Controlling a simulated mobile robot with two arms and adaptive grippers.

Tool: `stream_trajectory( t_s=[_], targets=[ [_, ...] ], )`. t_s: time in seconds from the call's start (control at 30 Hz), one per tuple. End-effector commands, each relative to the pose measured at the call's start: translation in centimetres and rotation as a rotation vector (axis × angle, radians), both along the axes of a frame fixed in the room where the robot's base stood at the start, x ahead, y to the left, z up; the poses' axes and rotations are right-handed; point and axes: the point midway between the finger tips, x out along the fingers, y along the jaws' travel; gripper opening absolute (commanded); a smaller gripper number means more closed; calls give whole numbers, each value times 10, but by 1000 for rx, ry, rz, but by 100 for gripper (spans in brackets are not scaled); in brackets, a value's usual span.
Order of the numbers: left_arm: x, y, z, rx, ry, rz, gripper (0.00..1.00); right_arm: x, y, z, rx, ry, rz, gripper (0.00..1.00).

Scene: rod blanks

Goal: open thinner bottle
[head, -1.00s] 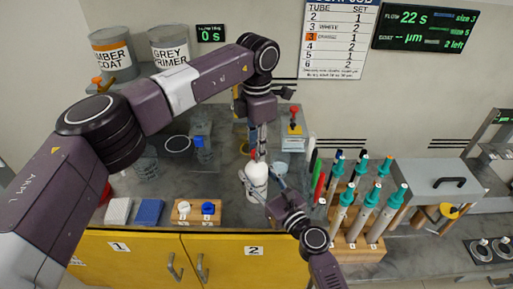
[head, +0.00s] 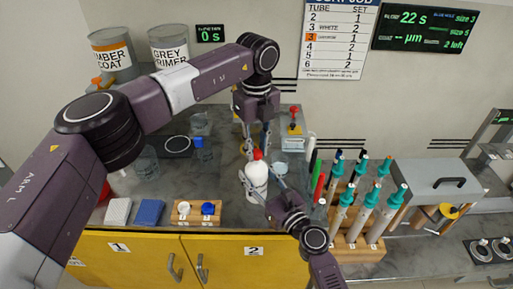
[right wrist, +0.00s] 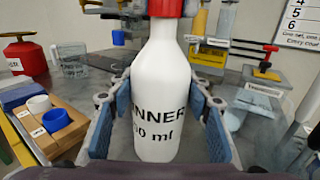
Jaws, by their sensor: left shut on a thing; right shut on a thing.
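The white thinner bottle (head: 256,180) stands upright on the grey counter in the head view, its red cap (head: 257,154) on top. In the right wrist view the bottle (right wrist: 160,80) shows part of its black lettering, and the cap (right wrist: 168,8) is cut off by the top edge. My left gripper (head: 257,150) comes down from above and is shut on the red cap. My right gripper (head: 255,190) is shut on the bottle's body, with blue pads (right wrist: 122,115) on either side of it.
A wooden block with a white and a blue cap (head: 196,211) stands left of the bottle. Blue and grey sponge-like blocks (head: 149,212) lie farther left. A wooden rack of teal-topped tubes (head: 368,215) stands right.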

Motion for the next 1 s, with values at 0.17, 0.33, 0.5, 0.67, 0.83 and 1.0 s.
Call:
stream_trajectory(
  t_s=[0.17, 0.33, 0.5, 0.67, 0.83, 1.0],
  targets=[
    [1, 0, 1, 0, -3, 301, 0, 0, 0, 0, -1, 0, 1, 0],
    [1, 0, 1, -1, -2, 540, 0, 0, 0, 0, -1, 0, 1, 0],
    [1, 1, 1, 0, -2, 626, 0, 0, 0, 0, -1, 0, 1, 0],
    [1, 1, 1, -2, -4, 629, 0, 0, 0, 0, -1, 1, 1, 0],
    [1, 1, 1, -1, -3, 627, 0, 0, 0, -1, -1, 1, 1, 0],
    [1, 1, 1, -1, -3, 626, 0, 0, 0, -1, -1, 1, 1, 0]
  ],
)
